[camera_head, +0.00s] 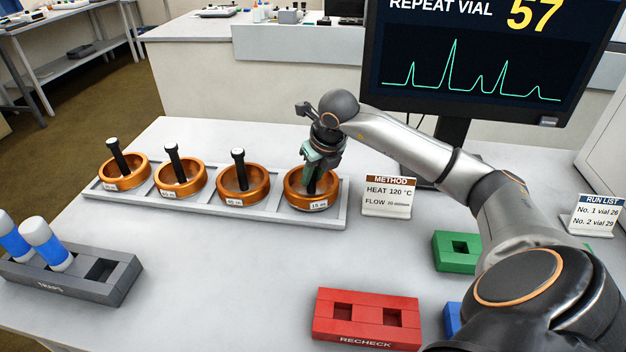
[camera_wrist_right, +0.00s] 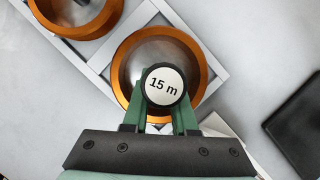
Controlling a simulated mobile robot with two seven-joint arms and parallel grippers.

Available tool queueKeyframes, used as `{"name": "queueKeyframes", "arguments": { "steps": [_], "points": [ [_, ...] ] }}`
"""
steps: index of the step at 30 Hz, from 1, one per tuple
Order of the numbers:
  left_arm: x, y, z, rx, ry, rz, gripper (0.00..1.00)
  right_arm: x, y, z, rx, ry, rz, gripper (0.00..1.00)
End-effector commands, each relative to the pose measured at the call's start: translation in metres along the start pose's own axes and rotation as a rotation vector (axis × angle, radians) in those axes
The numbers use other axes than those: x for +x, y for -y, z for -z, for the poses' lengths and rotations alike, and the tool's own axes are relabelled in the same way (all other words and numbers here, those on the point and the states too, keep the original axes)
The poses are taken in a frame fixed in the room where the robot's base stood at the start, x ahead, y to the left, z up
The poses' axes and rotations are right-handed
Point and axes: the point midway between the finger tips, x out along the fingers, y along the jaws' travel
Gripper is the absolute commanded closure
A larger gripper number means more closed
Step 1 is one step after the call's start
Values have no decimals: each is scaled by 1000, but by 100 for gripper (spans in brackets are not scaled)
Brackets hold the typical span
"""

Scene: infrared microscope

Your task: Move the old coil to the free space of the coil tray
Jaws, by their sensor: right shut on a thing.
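The coil tray (camera_head: 272,212) is a long grey tray holding a row of several copper coils, each with a black upright post. The rightmost coil (camera_head: 312,203) bears a 15 m label and sits in the tray's right end; it also shows in the right wrist view (camera_wrist_right: 204,77). My right gripper (camera_head: 315,170) is above this coil with its green fingers shut on the coil's post, whose round white top reads 15 m (camera_wrist_right: 165,85). The other coils (camera_head: 242,199) stand to its left. I see no empty place in the tray. My left gripper is not in view.
A METHOD card (camera_head: 388,196) stands just right of the tray. A red RECHECK block (camera_head: 366,321), a green block (camera_head: 456,251) and a grey TRAPS rack (camera_head: 85,285) with blue-white vials stand nearer. A monitor (camera_head: 470,60) stands behind. The table between is clear.

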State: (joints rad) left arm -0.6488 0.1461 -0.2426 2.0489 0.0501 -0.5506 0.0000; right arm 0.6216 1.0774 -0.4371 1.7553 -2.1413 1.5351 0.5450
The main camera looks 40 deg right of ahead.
Motion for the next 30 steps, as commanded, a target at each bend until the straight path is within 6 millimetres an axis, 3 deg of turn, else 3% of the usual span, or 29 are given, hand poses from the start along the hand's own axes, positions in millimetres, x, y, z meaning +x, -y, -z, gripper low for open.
{"name": "queueKeyframes", "arguments": {
  "steps": [3, 10, 11, 18, 26, 30],
  "points": [
    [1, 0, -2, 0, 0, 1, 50, 12, 0, 5, 0, 0, -1, 100],
    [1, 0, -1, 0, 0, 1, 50, 12, 0, 5, 0, 2, -1, 100],
    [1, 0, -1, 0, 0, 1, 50, 12, 0, 5, 0, 0, -1, 71],
    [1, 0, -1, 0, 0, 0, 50, 12, 0, 5, 0, 0, -1, 44],
    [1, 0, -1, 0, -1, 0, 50, 11, 0, 5, 0, 1, -1, 44],
    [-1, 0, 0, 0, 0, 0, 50, -2, 1, 4, 0, 4, 0, 44]
  ]
}}
